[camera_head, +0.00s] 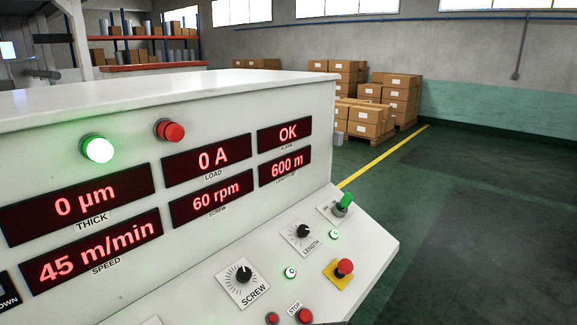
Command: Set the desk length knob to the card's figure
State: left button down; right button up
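The length knob (302,231) is a small black dial on a white plate marked LENGTH, on the sloping desk (375,262) of the white console. The length display (285,166) above it reads 600 m in red. A similar, larger black screw knob (243,274) sits to its lower left, and the screw display (212,198) reads 60 rpm. I see no card with a figure in this view. Neither of my grippers shows clearly; nothing touches the length knob.
Red stop buttons (304,315) lie at the bottom edge. Open green floor (480,220) lies right of the console; stacked boxes (366,121) stand behind.

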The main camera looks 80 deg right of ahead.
aim_at(303, 230)
jog(key=z, duration=2.65)
jog(key=i+l+u, duration=0.3)
jog(key=l, duration=0.25)
jog(key=i+l+u, duration=0.15)
jog(key=l, duration=0.15)
